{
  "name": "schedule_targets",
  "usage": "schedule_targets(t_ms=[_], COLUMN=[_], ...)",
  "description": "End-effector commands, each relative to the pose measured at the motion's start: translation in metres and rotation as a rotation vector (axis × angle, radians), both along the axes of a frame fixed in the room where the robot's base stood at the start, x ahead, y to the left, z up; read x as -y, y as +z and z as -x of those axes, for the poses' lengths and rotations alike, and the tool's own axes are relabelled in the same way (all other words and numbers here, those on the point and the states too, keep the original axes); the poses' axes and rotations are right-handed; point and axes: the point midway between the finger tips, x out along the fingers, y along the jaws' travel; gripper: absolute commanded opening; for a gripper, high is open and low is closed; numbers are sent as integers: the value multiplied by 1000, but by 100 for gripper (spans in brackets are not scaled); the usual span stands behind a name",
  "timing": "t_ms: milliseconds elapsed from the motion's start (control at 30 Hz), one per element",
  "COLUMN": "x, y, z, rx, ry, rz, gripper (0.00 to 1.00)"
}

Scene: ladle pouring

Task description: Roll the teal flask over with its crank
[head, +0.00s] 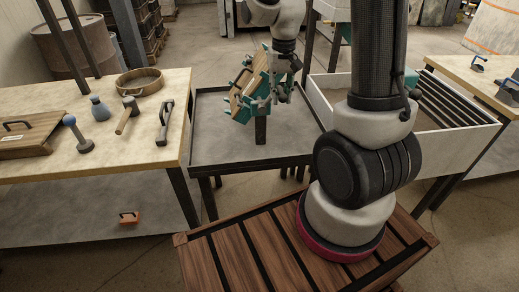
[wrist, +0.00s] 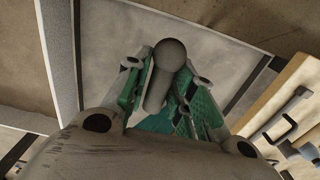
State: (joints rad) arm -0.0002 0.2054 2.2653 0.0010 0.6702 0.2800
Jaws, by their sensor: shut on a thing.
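The teal flask (head: 252,88) is a box with teal edges and tan wooden faces. In the head view it sits tilted on a dark post above a grey tray-topped table. My gripper (head: 281,93) is at its right side and hides part of it. In the wrist view the grey crank handle (wrist: 159,88), with a round knob end, stands between my two fingers. The fingers are shut on it. Teal parts of the flask show behind and between the fingers. The join of crank and flask is hidden.
The grey table (head: 215,145) has a raised rim and bare room around the post. On the left a wooden bench (head: 110,165) carries a mallet (head: 128,115), a round sieve (head: 140,82) and other tools. A white-walled bin (head: 455,160) stands right.

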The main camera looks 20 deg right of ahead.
Motion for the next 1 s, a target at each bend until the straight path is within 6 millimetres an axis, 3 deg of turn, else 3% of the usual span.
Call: schedule_targets(t_ms=[1000], x=[-56], y=[18], z=[-14], rx=[-5], ry=[1], rz=[1], gripper=[6])
